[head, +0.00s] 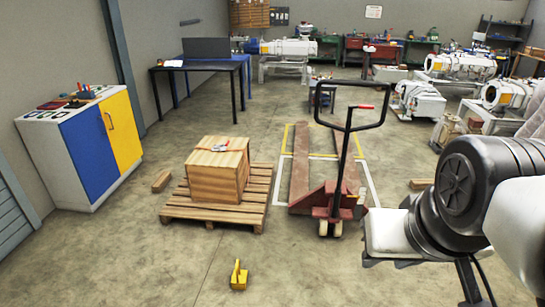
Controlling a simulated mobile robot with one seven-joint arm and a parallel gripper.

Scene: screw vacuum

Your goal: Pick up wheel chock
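A small yellow wheel chock (238,276) with an upright, handle-like part on top lies on the concrete floor near the bottom edge of the head view, a little left of the middle. Nothing touches it. My arm fills the lower right of the view, well to the right of the chock and apart from it. I cannot make out any gripper fingers, so whether my gripper is open or shut does not show.
A wooden crate (217,175) sits on a pallet (213,218) behind the chock. A red pallet jack (325,200) stands to its right. A cabinet (88,145) is at the left. Wooden blocks (162,181) lie nearby. Floor around the chock is clear.

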